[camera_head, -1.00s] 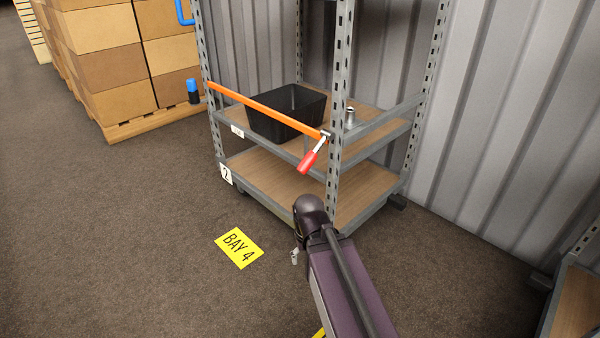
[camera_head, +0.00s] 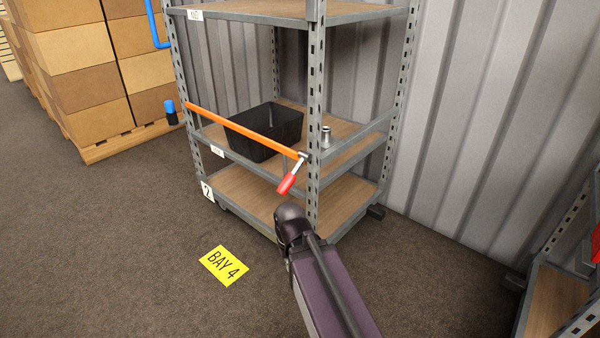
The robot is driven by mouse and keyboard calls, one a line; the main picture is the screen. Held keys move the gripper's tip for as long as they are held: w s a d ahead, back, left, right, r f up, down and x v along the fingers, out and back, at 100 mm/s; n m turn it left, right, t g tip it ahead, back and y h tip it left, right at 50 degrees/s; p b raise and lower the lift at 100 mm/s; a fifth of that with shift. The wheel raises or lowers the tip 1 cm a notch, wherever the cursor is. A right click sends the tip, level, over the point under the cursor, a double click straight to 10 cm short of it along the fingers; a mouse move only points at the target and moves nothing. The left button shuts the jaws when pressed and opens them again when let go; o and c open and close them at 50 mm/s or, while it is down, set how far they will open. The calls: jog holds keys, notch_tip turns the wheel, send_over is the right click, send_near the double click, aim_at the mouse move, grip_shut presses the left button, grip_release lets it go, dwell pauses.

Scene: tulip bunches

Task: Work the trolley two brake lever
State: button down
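Trolley two (camera_head: 313,110) is a grey slotted-steel frame with wooden shelves, and a white tag reading 2 (camera_head: 207,191) is on its lower left corner. A short lever with a red grip (camera_head: 288,183) hangs tilted down to the left from a metal pivot on the front right post. It is the only lever I can make out on this trolley; no label names it as the brake. My arm (camera_head: 325,285) reaches up from the bottom, its dark wrist just below the red grip in the picture, apart from it. My gripper is hidden beyond the wrist.
An orange bar (camera_head: 240,130) crosses the trolley front. A black bin (camera_head: 265,130) and a small metal cylinder (camera_head: 326,137) stand on the middle shelf. Boxes on a pallet (camera_head: 120,143) are at left. Another rack (camera_head: 555,300) is at right. Floor around the BAY 4 sign (camera_head: 223,265) is clear.

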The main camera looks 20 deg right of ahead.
notch_tip(320, 180, up, 18)
jog(key=p, duration=1.6)
jog(key=shift+f, duration=0.25)
